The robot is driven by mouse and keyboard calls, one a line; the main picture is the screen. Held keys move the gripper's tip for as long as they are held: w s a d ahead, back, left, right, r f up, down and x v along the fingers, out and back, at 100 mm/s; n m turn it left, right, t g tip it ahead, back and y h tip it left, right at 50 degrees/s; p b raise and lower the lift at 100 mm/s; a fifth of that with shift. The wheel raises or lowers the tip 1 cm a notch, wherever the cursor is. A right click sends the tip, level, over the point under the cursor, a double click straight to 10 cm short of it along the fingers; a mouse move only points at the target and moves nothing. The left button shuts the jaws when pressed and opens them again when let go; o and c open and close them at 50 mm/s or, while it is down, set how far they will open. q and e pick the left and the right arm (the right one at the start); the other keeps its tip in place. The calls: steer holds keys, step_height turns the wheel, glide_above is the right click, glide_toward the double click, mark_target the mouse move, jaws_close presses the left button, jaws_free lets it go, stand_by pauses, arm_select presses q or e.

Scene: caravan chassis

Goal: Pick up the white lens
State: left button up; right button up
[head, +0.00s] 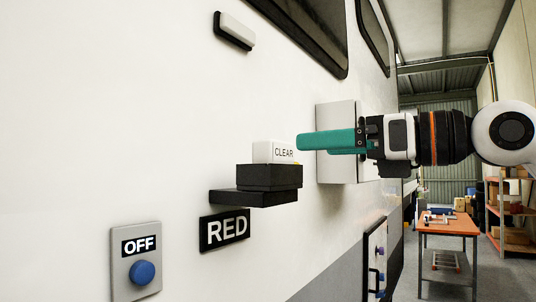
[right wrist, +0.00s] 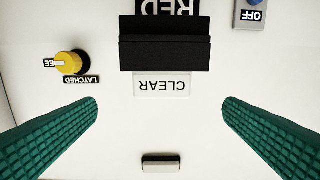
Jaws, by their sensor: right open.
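A small pale white bar (head: 236,27) on a dark base is fixed to the white wall at the upper left in the head view; it looks like the white lens. In the right wrist view it (right wrist: 160,162) lies at the bottom middle, apart from both fingers. My right gripper (head: 303,141) has green fingers and comes in from the right, near the CLEAR label (head: 273,152). In the right wrist view the gripper (right wrist: 160,106) is open, with nothing between its fingers. My left gripper is not in view.
A black stepped block (head: 268,180) juts from the wall below the CLEAR label, above the RED label (head: 225,230). A blue OFF button (head: 142,272) is at lower left. A yellow knob (right wrist: 70,62) shows in the wrist view. An orange table (head: 446,224) stands far right.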

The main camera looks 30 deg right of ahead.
mark_target(284, 141)
steer(key=p+x, duration=0.1)
steer(key=x, duration=0.3)
steer(key=shift+a+r+p, duration=0.1)
steer(key=shift+r+p, duration=0.05)
steer(key=shift+p, duration=0.15)
steer(key=shift+w+a, duration=0.2)
steer(key=shift+w+a+r+p, duration=0.15)
steer(key=shift+w+p, duration=0.1)
steer(key=shift+p, duration=0.2)
steer(key=p+x, duration=0.3)
steer(key=shift+w+r, duration=0.15)
steer(key=shift+w, duration=0.3)
steer(key=shift+w+a, duration=0.3)
steer(key=shift+w, duration=0.05)
steer(key=shift+s+d, duration=0.15)
steer(key=shift+s, duration=0.05)
steer(key=c, duration=1)
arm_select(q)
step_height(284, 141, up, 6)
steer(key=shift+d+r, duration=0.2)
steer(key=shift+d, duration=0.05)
arm_select(e)
steer(key=shift+w, duration=0.1)
steer(key=shift+c, duration=0.4)
